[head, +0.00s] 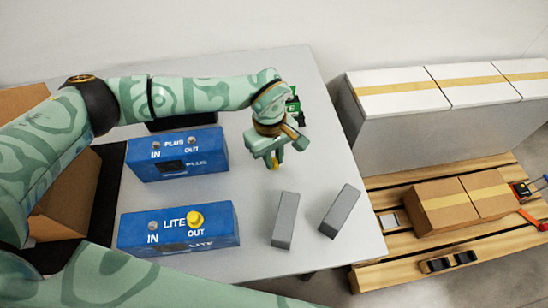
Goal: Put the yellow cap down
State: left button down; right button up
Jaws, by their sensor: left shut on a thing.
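My left gripper (276,163) is shut on a small yellow cap (275,165), whose lower part shows between the fingertips. It is over the grey table (310,160), right of the blue PLUS box (195,170). I cannot tell whether the cap touches the table. Another yellow cap (195,218) sits at the OUT port on top of the blue LITE box (135,240). The IN port of the LITE box and both ports of the PLUS box show no yellow cap. My right gripper is out of view.
Two grey blocks (285,220) (340,211) lie on the table in front of the left gripper. A green object (293,105) is partly hidden behind it. White cartons (400,105) and a wooden pallet (400,240) with brown boxes (435,205) stand at right, beyond the table edge.

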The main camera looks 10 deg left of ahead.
pick_arm(q)
jog(key=shift+f, duration=0.45)
jog(key=shift+r, duration=0.15)
jog(key=c, duration=1.3)
grip_release()
jog(key=shift+c, duration=0.2)
notch_tip(320, 180, up, 12)
jog(key=w+a+p, duration=0.1)
jog(key=p, duration=0.1)
jog(key=shift+p, duration=0.3)
